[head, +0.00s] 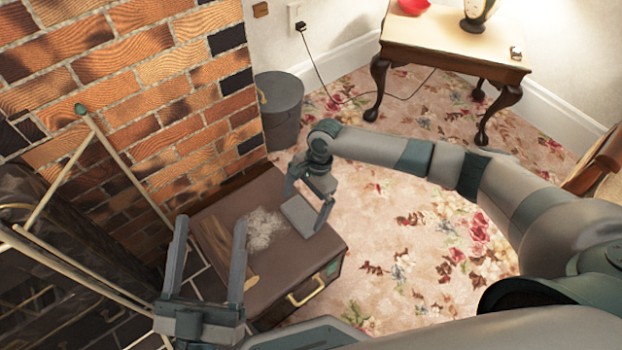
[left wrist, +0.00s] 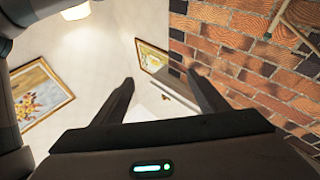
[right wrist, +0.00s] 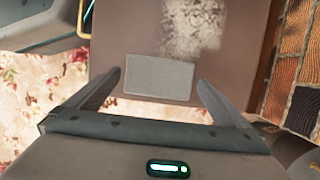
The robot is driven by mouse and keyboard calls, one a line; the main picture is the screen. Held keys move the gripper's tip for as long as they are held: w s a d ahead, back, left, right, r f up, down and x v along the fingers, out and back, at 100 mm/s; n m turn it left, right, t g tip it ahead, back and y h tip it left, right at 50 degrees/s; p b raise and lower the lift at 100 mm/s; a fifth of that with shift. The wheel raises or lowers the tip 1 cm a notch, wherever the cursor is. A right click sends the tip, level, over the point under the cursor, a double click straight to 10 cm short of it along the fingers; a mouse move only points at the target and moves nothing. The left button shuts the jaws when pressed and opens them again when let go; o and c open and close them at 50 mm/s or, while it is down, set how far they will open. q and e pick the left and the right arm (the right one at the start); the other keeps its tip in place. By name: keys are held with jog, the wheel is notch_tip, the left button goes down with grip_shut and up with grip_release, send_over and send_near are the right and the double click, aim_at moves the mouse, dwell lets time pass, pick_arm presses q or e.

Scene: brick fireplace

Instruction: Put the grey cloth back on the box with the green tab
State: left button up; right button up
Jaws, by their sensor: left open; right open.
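The brown box (head: 300,255) has a green tab (head: 333,268) and a brass handle on its near side. The grey cloth (head: 297,216) is a small flat rectangle at the lid's right edge. In the right wrist view the cloth (right wrist: 158,78) shows between the fingertips, overlapping the box edge. My right gripper (head: 308,199) is open around the cloth's sides; whether it touches is unclear. A pale dusty patch (right wrist: 193,28) marks the lid. My left gripper (head: 210,228) is open and empty, fingers pointing up, left of the box in the picture.
A strip of wood (head: 226,248) lies along the lid's left side. The brick fireplace (head: 140,100) and a brass-framed screen (head: 62,170) stand left. A grey bucket (head: 280,110) and a side table (head: 450,50) are behind. Floral carpet (head: 400,250) is clear on the right.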

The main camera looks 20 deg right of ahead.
pick_arm(q)
notch_tip(320, 180, down, 11)
jog(key=w+a+g+y+p, duration=0.1)
jog(key=w+g+y+p, duration=0.1)
jog(key=g, duration=0.4)
jog(key=shift+w+a+g+p, duration=0.2)
jog(key=shift+g+p, duration=0.1)
jog(key=shift+p, duration=0.15)
pick_arm(e)
jog(key=v, duration=1)
pick_arm(q)
jog(key=shift+r, duration=0.1)
